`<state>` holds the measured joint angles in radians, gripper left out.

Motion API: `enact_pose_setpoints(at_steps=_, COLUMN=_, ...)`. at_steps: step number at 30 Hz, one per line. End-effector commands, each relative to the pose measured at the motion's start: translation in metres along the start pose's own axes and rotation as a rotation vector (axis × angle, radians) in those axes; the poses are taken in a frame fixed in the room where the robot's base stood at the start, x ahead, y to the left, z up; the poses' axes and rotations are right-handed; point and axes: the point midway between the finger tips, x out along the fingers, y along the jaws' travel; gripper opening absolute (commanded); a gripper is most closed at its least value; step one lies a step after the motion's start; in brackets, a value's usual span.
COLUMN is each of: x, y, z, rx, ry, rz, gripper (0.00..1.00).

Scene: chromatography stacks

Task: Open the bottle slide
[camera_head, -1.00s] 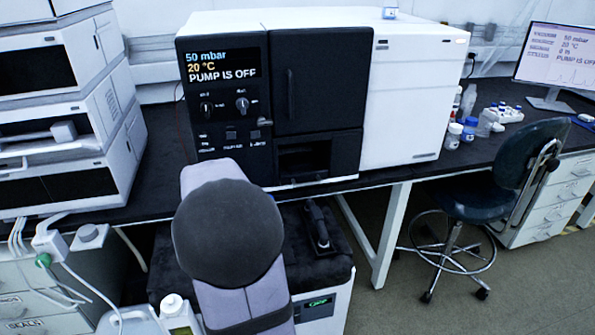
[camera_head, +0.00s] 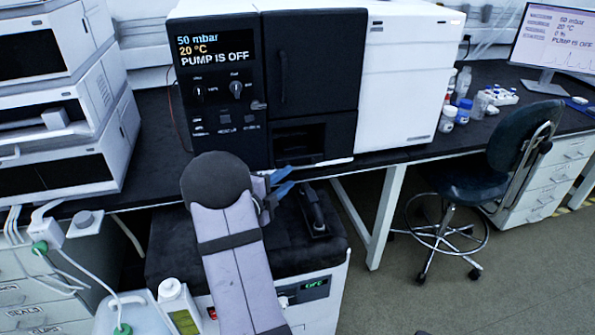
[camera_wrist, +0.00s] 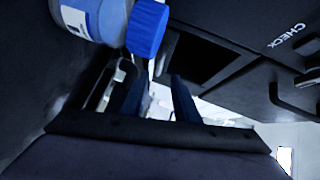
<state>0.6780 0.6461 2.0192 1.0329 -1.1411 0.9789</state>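A white and black instrument (camera_head: 413,85) stands on the bench with a closed tall black door (camera_head: 312,70). Below the door is a dark recess (camera_head: 299,143). I cannot make out for certain which part is the bottle slide. My gripper (camera_head: 287,181) has blue fingers and is below and in front of the recess. In the wrist view the fingers (camera_wrist: 157,98) are apart, with nothing visible between them. A bottle with a blue cap (camera_wrist: 148,28) is at the upper left there, beside a dark square opening (camera_wrist: 198,58).
A panel marked CHECK (camera_wrist: 286,35) and dark handles are at the right of the wrist view. Below the bench a black-topped unit (camera_head: 175,245) carries a black handled object (camera_head: 316,215). A stool (camera_head: 455,190) stands right. Stacked white modules (camera_head: 110,80) are left.

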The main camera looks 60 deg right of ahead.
Motion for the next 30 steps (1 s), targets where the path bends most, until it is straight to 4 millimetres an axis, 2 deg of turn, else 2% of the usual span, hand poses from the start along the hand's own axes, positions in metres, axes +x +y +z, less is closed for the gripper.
enact_pose_setpoints(at_steps=10, x=0.005, y=0.002, z=0.002, rx=0.026, ry=-0.006, rz=-0.011, gripper=0.28)
enact_pose_setpoints(at_steps=24, x=0.06, y=0.001, z=0.002, rx=0.026, ry=-0.004, rz=-0.01, gripper=0.28)
enact_pose_setpoints(at_steps=30, x=0.071, y=0.001, z=0.003, rx=0.025, ry=-0.006, rz=-0.01, gripper=0.28)
